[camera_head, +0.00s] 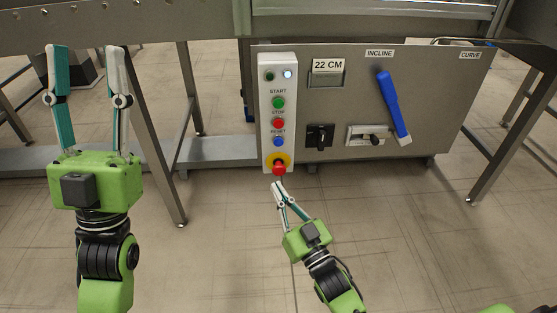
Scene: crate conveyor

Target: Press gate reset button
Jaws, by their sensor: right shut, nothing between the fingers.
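The blue reset button (278,141) sits under the RESET label on a white button strip (265,100) in the middle of the view. Above it are the red STOP button (278,123) and the green START button (278,103). Below it is a red emergency stop (279,169) on a yellow ring. My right gripper (278,186) is shut and empty, its fingertips just below the emergency stop in the picture; whether they touch it I cannot tell. My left gripper (86,50) is open and empty, pointing up at the left, away from the panel.
The grey control panel (440,100) also carries a 22 CM display (327,67), a black rotary switch (319,136), a small slider switch (368,136) and a blue INCLINE lever (394,105). Metal conveyor legs (160,140) stand left and right. The tiled floor in front is clear.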

